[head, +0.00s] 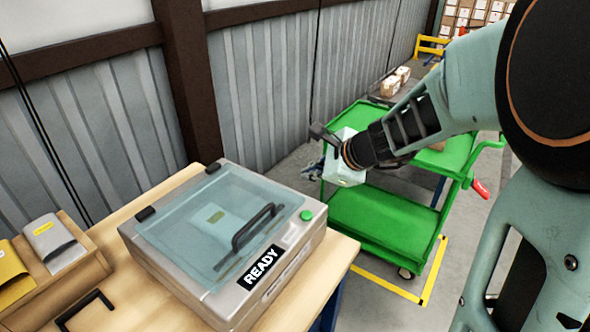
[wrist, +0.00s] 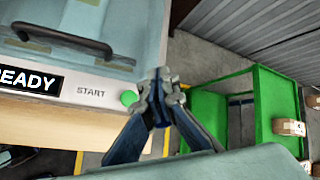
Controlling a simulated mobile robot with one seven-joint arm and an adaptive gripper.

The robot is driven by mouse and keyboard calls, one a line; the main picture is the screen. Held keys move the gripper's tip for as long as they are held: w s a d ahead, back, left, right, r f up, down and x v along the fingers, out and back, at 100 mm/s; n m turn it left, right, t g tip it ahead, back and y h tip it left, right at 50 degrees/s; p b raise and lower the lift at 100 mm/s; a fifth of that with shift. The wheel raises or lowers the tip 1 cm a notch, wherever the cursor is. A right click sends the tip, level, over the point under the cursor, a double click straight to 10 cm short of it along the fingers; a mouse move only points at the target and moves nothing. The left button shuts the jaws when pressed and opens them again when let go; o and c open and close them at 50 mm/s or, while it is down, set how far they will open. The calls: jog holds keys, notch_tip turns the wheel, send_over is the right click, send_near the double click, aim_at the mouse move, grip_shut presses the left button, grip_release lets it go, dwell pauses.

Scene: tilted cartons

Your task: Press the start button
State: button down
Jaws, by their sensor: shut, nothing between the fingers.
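The start button (head: 306,215) is a round green button at the right front corner of a grey machine (head: 205,306) on a wooden table. In the wrist view the button (wrist: 129,97) sits beside the word START. The machine's clear lid (head: 180,245) is down, with a black handle (head: 254,228) and a READY label (head: 262,268). A pale item with a yellow label shows under the lid. My gripper (head: 313,172) is shut and empty, beyond the button in the head view. In the wrist view its fingertips (wrist: 158,86) appear just right of the button, apart from it.
A green cart (head: 385,217) stands right of the table, behind my gripper. A wooden organiser (head: 75,275) with grey and yellow packets is at the left. A corrugated wall (head: 262,95) runs behind the table. The space above the button is clear.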

aim_at(307, 215)
jog(key=shift+s+a+f+m, duration=0.1)
jog(key=shift+s+f+m, duration=0.25)
jog(key=shift+m, duration=0.05)
jog(key=shift+f, duration=0.1)
notch_tip(307, 215, down, 9)
jog(key=b, duration=0.8)
jog(key=shift+r, duration=0.2)
dwell(1.0)
jog(key=shift+f+b, duration=0.45)
jog(key=shift+f+b, duration=0.45)
jog(key=shift+b, duration=0.05)
dwell(0.6)
jog(key=shift+r, duration=0.1)
jog(key=shift+r+p, duration=0.75)
jog(key=shift+r, duration=0.05)
